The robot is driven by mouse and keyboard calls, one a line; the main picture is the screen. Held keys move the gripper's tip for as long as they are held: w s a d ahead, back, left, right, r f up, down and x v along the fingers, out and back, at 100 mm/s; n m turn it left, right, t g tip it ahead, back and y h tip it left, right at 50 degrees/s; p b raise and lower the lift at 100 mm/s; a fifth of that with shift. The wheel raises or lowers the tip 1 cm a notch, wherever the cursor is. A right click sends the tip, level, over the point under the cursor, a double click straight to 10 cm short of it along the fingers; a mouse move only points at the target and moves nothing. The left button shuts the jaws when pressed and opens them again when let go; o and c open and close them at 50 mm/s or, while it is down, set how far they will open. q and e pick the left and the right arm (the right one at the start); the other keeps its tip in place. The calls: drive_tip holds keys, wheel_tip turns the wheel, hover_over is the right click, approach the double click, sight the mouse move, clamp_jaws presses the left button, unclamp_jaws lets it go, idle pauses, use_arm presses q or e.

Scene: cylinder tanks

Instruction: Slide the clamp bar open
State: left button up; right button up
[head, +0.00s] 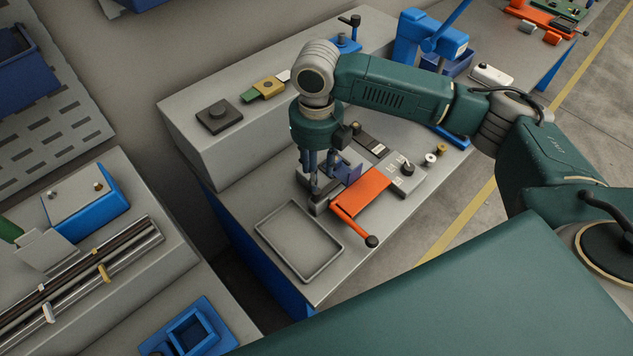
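The clamp fixture has an orange plate (364,192) on the grey workbench. An orange bar (350,225) with a black ball at its end sticks out from the plate's near side; it looks like the clamp bar, but I cannot be sure. A grey block (403,172) sits at the plate's right end. My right gripper (319,182) points down at the fixture's left end, over a small dark grey block. Its fingers hide part of this area, and I cannot tell if they touch or grip anything. My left gripper is not in view.
An empty grey tray (271,228) lies left of the fixture near the bench's front edge. A raised grey shelf behind holds a black block (219,117) and small coloured parts. A blue press (428,42) stands farther back. Small round parts (430,158) lie right of the fixture.

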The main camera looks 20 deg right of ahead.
drive_tip(key=shift+r, duration=2.35)
drive_tip(key=shift+f, duration=0.1)
